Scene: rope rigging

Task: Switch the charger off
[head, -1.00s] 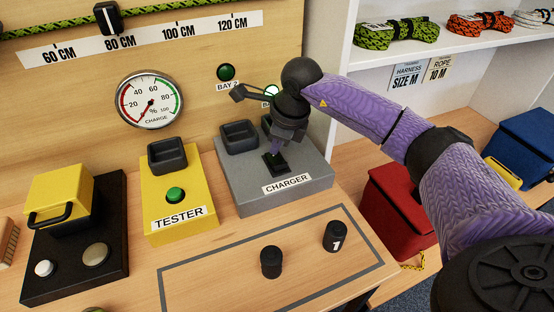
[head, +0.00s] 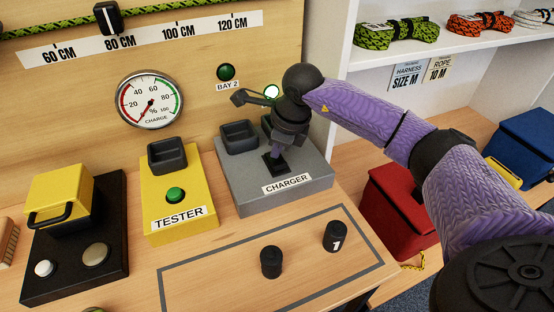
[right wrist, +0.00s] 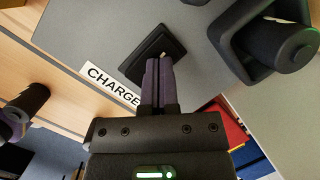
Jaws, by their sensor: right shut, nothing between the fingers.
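The grey charger (head: 300,188) sits on the bench against the wooden panel, with a white CHARGER label (head: 287,184) on its front. Its black switch (head: 272,168) is on top near the front edge; it also shows in the right wrist view (right wrist: 153,48). My right gripper (head: 276,157) is shut and empty, pointing down with its fingertips at the switch. In the right wrist view the closed fingers (right wrist: 158,66) overlap the switch's near part, so I cannot tell whether they touch it or which way the switch sits. My left gripper is not in view.
The charger has an empty left cup (head: 239,136); its right cup (right wrist: 262,42) holds a dark cylinder (right wrist: 292,44). The yellow tester (head: 182,220) stands left. Two black cylinders (head: 271,262) stand in front.

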